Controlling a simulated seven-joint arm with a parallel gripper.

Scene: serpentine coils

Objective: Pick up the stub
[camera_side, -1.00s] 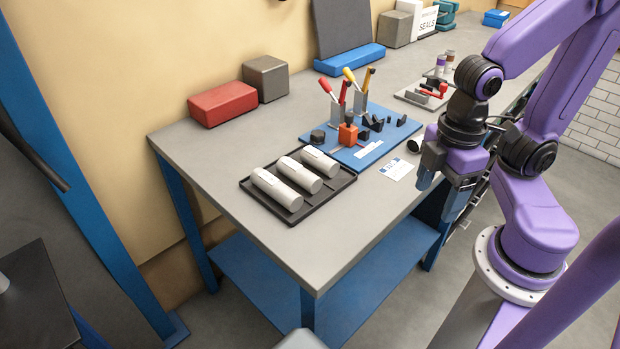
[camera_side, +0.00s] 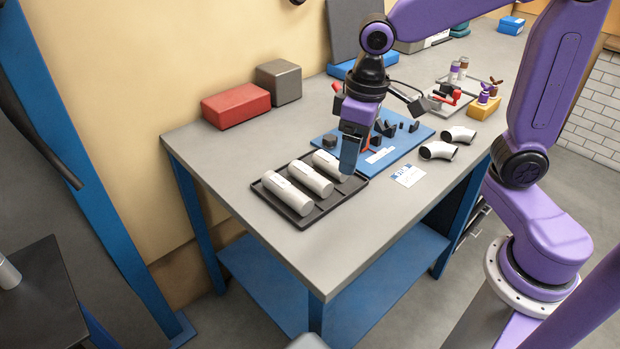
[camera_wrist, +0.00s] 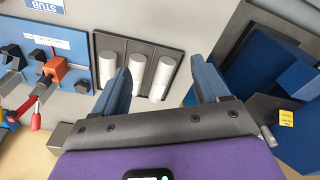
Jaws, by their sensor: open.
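Three pale grey-white cylinders lie side by side in a black tray (camera_side: 305,222): a left one (camera_side: 287,193), a middle one (camera_side: 310,178) and a right one (camera_side: 327,163). Which one is the stub I cannot tell. A small card (camera_side: 408,174) lies on the bench to the tray's right; in the wrist view the card (camera_wrist: 45,5) reads STUB. My gripper (camera_side: 351,160) is over the tray's right end, open and empty. In the wrist view my gripper (camera_wrist: 161,74) has its fingers apart, with two cylinders (camera_wrist: 138,68) (camera_wrist: 162,77) showing between them.
A blue board (camera_side: 420,136) with upright tools and small black parts lies behind my gripper. Red (camera_side: 236,106) and grey (camera_side: 279,82) blocks stand at the back left. The bench front is clear.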

